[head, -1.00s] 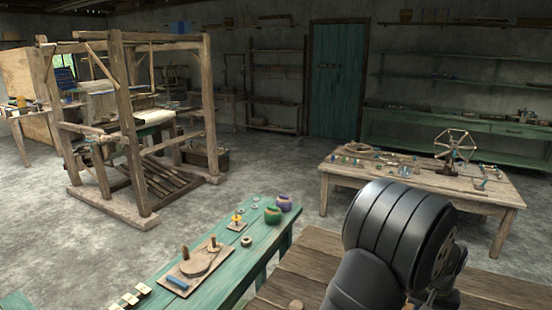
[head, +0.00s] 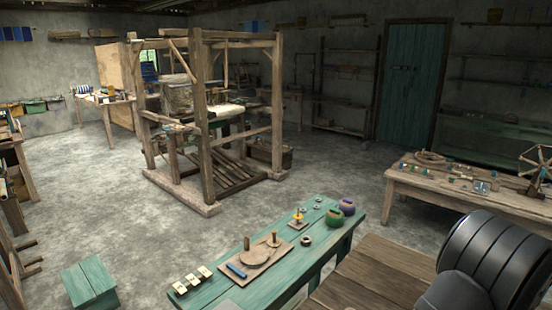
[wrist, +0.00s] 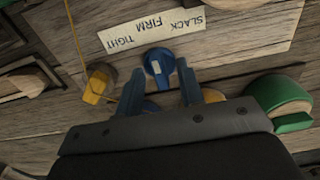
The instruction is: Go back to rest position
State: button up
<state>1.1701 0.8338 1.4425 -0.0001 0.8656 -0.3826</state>
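My gripper (wrist: 159,68) shows in the wrist view as two blue-grey fingers set apart, with nothing seen clamped between them. A round blue knob (wrist: 157,58) with a white mark appears between the fingertips, on a wooden surface. I cannot tell its distance from the tips. A pale label (wrist: 150,28) reading SLACK, FIRM, TIGHT lies beside the knob, upside down in the picture. In the head view my dark arm fills the lower right corner, and the gripper is out of frame.
Near the fingers are a yellow piece (wrist: 97,84) with a cord and a green round object (wrist: 281,101). A green bench (head: 215,289) with small parts stands in front, a wooden table (head: 432,187) at right. The loom (head: 203,110) stands behind. Open floor (head: 95,195) lies left.

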notch_tip(320, 180, up, 18)
notch_tip(320, 180, down, 18)
jog(key=shift+r, duration=0.1)
jog(key=m, duration=0.9)
jog(key=shift+m, duration=0.3)
jog(key=shift+r, duration=2.55)
